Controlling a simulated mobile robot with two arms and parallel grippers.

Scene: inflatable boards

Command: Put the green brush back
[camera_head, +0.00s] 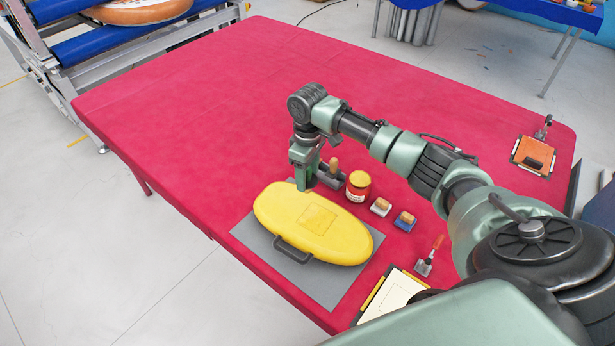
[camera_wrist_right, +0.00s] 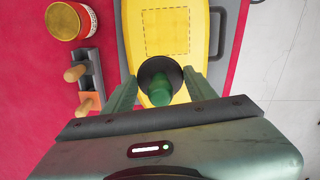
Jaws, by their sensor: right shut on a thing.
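My right gripper (camera_head: 304,183) is shut on the green brush (camera_wrist_right: 160,88), with its fingers on either side of the green handle in the wrist view. A dark round part shows around the handle. The brush is over the end of the yellow inflatable board (camera_head: 285,222); I cannot tell whether it touches the board. In the head view the brush is mostly hidden by the gripper. A dark grey holder (camera_wrist_right: 92,68) with two wooden-handled tools stands beside the gripper; it also shows in the head view (camera_head: 329,178). My left gripper is not in view.
The board lies on a grey mat (camera_head: 248,236) on the red table (camera_head: 230,95).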

